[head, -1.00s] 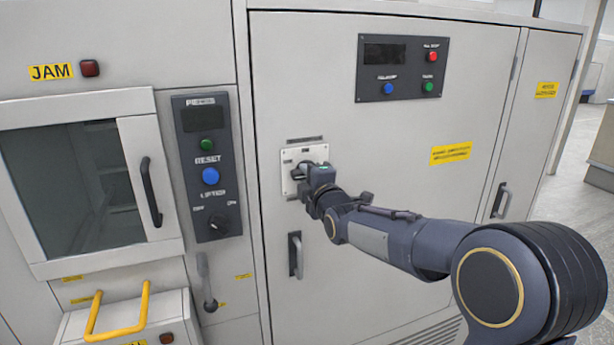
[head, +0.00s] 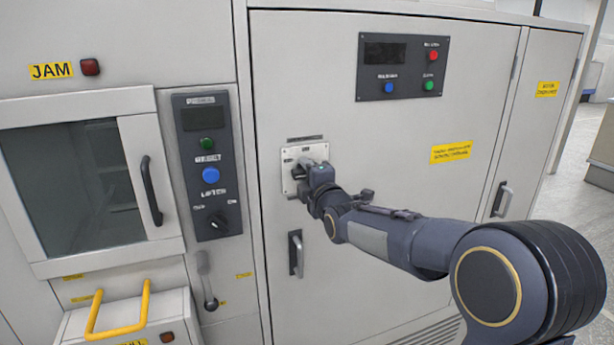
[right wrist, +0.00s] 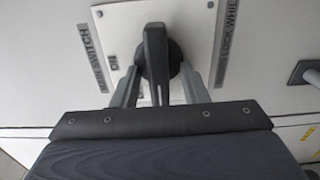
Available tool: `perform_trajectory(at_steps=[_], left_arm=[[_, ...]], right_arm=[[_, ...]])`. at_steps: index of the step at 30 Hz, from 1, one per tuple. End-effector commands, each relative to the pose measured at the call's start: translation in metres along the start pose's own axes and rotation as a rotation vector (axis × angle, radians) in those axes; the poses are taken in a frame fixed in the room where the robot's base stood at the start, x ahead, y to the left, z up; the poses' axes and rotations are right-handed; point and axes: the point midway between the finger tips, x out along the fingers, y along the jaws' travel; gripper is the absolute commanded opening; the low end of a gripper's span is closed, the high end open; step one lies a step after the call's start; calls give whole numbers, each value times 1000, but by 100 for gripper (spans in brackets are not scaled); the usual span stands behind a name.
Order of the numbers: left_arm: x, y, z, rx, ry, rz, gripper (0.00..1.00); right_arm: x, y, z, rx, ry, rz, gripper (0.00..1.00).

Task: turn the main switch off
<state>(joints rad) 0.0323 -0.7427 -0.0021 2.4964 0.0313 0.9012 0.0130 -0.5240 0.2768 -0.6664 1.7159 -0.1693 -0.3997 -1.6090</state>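The main switch is a black rotary handle (right wrist: 156,62) on a white plate (right wrist: 205,20), with a "MAIN SWITCH" label at its left in the right wrist view. The handle stands lengthwise up and down in that view. The plate also shows on the grey cabinet door in the head view (head: 289,187), where my gripper partly hides the switch. My right gripper (right wrist: 160,72) is open, with one finger on each side of the handle. Gaps show between the fingers and the handle. My left gripper is out of view.
A door handle (head: 296,254) is just below the switch plate. A dark control panel (head: 208,165) with buttons and a knob is to the left, and a button panel (head: 402,67) is above right. A yellow bar handle (head: 118,330) sits at the lower left.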

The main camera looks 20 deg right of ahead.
Motion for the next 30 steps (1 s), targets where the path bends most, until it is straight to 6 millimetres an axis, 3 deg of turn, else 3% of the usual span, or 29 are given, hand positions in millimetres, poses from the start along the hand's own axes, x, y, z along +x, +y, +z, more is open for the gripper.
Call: perform_trajectory(at_steps=[5,18,30], left_arm=[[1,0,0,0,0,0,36],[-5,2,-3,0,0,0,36],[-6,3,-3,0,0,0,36]], right_arm=[[-4,1,0,2,0,3,40],[-70,2,0,5,1,1,40],[-78,0,0,0,0,0,40]])
